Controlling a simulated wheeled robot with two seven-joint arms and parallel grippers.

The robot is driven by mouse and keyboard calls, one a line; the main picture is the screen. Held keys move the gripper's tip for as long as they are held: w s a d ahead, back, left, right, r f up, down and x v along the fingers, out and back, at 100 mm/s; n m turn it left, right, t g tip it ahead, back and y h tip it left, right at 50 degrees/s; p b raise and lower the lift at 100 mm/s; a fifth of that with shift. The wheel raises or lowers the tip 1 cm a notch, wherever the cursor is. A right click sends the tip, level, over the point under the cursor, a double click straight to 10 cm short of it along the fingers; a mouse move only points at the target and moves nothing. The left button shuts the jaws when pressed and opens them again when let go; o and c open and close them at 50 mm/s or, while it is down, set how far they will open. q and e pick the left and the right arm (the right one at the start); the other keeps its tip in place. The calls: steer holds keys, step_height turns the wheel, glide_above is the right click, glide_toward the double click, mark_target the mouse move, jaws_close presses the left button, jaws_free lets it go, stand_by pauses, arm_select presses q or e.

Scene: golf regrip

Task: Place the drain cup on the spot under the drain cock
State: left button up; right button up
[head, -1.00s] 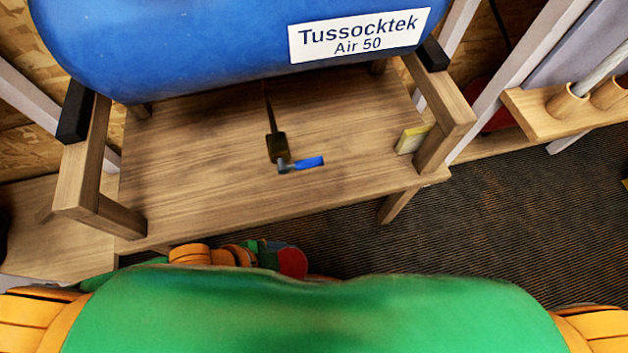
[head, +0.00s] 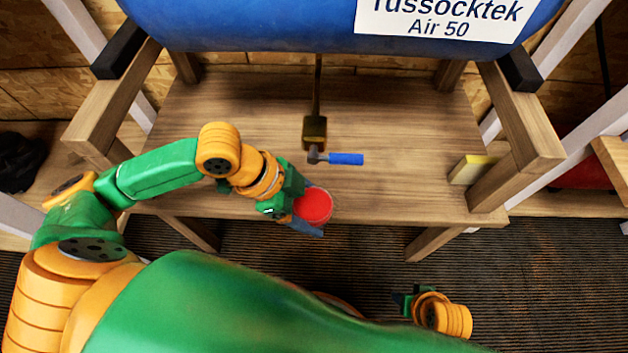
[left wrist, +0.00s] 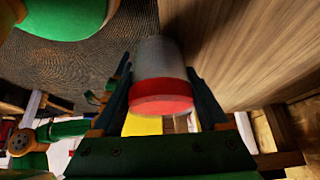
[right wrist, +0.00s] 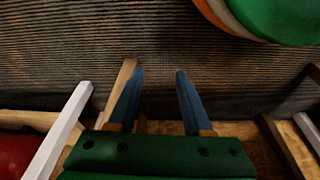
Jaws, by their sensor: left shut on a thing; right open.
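The drain cup (head: 314,206) shows its red top in the head view, at the front edge of the wooden bench. In the left wrist view it is a whitish cup with a red band (left wrist: 160,92). My left gripper (head: 310,208) is shut on the cup, with a finger on each side. The drain cock (head: 316,130), a dark brass body with a blue lever (head: 345,159), hangs under the blue tank, farther back than the cup. The spot under it cannot be made out. My right gripper (left wrist: 104,95) is open and empty; its fingers show in the right wrist view (right wrist: 155,90).
The blue tank (head: 300,25) spans the top of the head view on wooden supports. A yellow-edged block (head: 472,168) stands at the bench's right side. The bench top (head: 400,120) is mostly bare around the drain cock.

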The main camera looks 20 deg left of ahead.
arm_select(q)
steer(key=w, duration=0.2)
steer(key=w+a+b, duration=0.1)
steer(key=w, duration=0.3)
steer(key=shift+w+a+b, duration=0.3)
steer(key=shift+w+a, duration=0.05)
steer(key=shift+a, duration=0.05)
steer(key=shift+s+f, duration=0.15)
steer(key=shift+f, duration=0.05)
steer(key=shift+r, duration=0.15)
arm_select(e)
step_height(320, 180, up, 5)
steer(key=shift+r, duration=0.1)
